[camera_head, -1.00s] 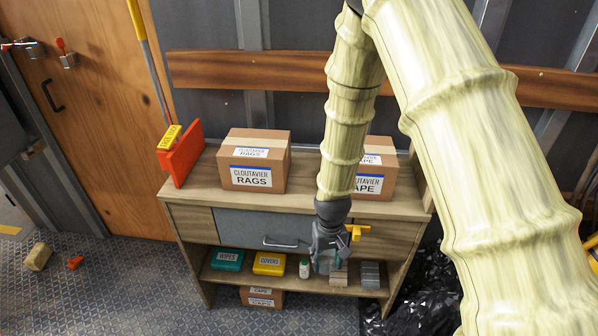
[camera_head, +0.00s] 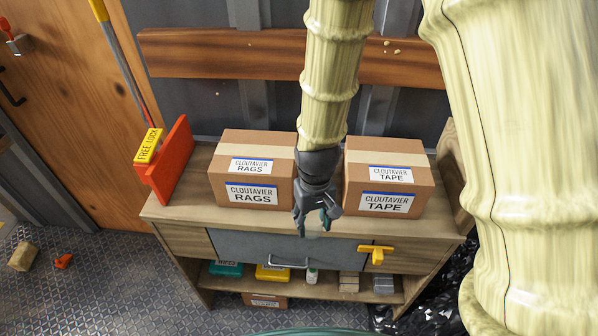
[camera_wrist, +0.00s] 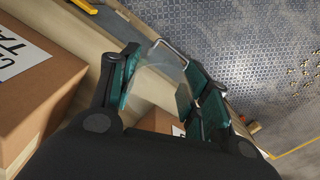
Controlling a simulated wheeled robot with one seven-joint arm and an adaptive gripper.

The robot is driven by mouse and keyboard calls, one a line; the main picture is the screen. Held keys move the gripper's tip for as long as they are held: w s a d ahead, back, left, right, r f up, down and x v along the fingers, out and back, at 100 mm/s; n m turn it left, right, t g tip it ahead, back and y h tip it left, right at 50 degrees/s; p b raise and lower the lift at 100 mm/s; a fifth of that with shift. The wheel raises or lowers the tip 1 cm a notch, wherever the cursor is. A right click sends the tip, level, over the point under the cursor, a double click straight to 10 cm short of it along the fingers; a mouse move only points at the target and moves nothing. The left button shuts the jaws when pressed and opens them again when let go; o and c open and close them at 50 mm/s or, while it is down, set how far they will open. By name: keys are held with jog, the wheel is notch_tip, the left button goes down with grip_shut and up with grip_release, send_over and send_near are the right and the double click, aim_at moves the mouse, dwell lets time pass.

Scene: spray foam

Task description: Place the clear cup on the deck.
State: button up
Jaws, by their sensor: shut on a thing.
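My gripper (camera_head: 316,220) hangs at the front edge of the wooden cabinet's top deck (camera_head: 262,219), between the two boxes. In the wrist view my gripper (camera_wrist: 158,88) has its teal-padded fingers on either side of a see-through clear cup (camera_wrist: 160,72). The cup is faint and its outline is hard to make out; in the head view it can barely be told from the grey drawer front behind it. I cannot tell whether it touches the deck.
A RAGS box (camera_head: 252,170) and a TAPE box (camera_head: 387,178) stand on the deck. An orange panel (camera_head: 172,165) stands at its left end. A yellow latch (camera_head: 376,252) and a drawer handle (camera_head: 288,264) stick out in front. Bare deck runs along the front.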

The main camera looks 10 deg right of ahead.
jog(key=shift+w+r, duration=0.4)
jog(key=shift+w, duration=0.1)
jog(key=w+d+p, duration=0.2)
jog(key=w, duration=0.2)
jog(key=w+d+f+p, duration=0.1)
jog(key=w+d, duration=0.1)
jog(key=w, duration=0.2)
jog(key=w+d+p, duration=0.2)
jog(key=w, duration=0.2)
jog(key=shift+w+f+p, duration=0.15)
jog(key=shift+w+p, duration=0.15)
jog(key=shift+w, duration=0.1)
jog(key=shift+w+d+f, duration=0.15)
jog(key=shift+w+d, duration=0.1)
jog(key=shift+w, duration=0.2)
jog(key=shift+s+f+p, duration=0.1)
jog(key=shift+f+p, duration=1.05)
jog(key=shift+f, duration=0.6)
jog(key=shift+f, duration=0.15)
jog(key=o, duration=0.6)
jog(key=shift+o, duration=0.2)
